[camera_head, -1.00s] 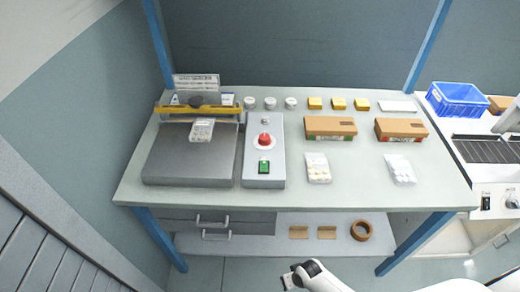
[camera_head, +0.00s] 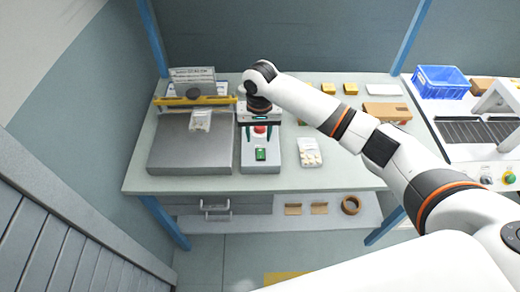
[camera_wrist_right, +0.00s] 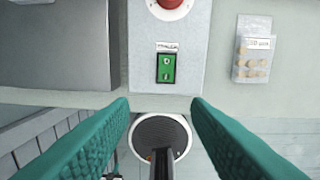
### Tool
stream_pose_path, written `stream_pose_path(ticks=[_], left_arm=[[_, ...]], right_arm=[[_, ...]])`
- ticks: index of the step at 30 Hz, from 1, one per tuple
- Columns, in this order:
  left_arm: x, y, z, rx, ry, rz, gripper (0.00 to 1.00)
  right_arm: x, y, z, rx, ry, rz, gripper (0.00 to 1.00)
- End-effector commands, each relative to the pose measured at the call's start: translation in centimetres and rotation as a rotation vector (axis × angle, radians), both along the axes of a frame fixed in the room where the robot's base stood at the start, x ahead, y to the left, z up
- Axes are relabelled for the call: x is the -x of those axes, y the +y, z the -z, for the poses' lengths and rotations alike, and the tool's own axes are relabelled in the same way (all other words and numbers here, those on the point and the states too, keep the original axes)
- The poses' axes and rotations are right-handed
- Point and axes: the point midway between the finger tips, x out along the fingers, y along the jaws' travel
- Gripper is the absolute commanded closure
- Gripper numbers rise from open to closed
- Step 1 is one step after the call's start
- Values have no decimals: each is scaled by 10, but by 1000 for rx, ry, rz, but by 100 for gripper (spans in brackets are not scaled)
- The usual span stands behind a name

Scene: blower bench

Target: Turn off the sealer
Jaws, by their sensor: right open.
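The sealer (camera_head: 190,155) is a grey flat box with a yellow bar (camera_head: 195,101) across its back, on the left of the bench. Beside it stands a grey control box (camera_head: 272,166) with a red button (camera_head: 260,129) and a green switch (camera_head: 260,154) nearer the front edge. In the right wrist view, the red button (camera_wrist_right: 172,3) is cut by the top edge and the green switch (camera_wrist_right: 166,68) shows whole. My right gripper (camera_head: 260,134) is open and empty above the control box, pointing down. Its teal fingers also show in the wrist view (camera_wrist_right: 160,103). My left gripper is out of view.
A small bag of pieces (camera_head: 310,152) lies right of the control box. A white packet (camera_head: 201,120) lies on the sealer. A carton (camera_head: 387,111) and a blue crate (camera_head: 441,82) are farther right. My right arm crosses over the bench's right half.

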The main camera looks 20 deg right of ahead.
Motion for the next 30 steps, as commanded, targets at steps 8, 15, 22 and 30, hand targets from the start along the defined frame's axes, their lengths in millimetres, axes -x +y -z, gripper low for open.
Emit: stream_pose_path(ticks=[8, 15, 22, 30], left_arm=[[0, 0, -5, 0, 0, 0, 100], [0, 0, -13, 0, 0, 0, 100], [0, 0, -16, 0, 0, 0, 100], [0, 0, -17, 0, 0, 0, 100]], right_arm=[[-7, -9, -6, 23, 14, 46, 56], [-7, -9, 39, 23, 14, 45, 56], [-7, -9, 81, 22, 11, 43, 56], [-8, -9, 103, 21, 9, 42, 56]])
